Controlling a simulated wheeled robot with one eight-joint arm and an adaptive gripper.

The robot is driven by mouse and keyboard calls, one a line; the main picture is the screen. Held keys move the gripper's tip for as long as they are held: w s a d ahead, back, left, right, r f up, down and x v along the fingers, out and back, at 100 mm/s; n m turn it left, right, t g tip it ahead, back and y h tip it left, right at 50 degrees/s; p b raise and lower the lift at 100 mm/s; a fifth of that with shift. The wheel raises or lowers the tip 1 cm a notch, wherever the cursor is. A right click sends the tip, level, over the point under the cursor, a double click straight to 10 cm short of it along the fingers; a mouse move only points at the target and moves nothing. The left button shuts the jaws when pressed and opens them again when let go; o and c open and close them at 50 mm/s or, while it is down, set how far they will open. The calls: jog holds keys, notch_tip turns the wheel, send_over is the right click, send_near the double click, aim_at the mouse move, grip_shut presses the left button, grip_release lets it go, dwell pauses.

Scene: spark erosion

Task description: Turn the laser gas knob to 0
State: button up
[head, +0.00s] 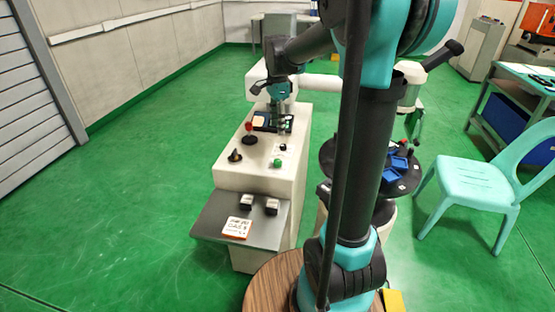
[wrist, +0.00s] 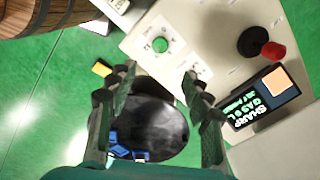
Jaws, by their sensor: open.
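The white machine console (head: 262,182) has several controls on its top. A green knob (wrist: 160,45) sits on a white dial plate with marks around it; it also shows in the head view (head: 278,163). I cannot read its label or setting, nor tell for certain that it is the laser gas knob. In the head view my gripper (head: 281,117) is over the console's far part.
A black-based lever with a red knob (wrist: 274,51) and a dark screen with light lettering (wrist: 262,100) are on the console. A dark round tray (wrist: 165,125) with blue pieces stands beside it. A pale green chair (head: 480,190) is at right. Green floor at left is clear.

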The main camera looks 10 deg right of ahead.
aim_at(278, 161)
notch_tip(278, 161, down, 15)
dwell(0.4)
jog(key=shift+c, duration=0.5)
grip_shut()
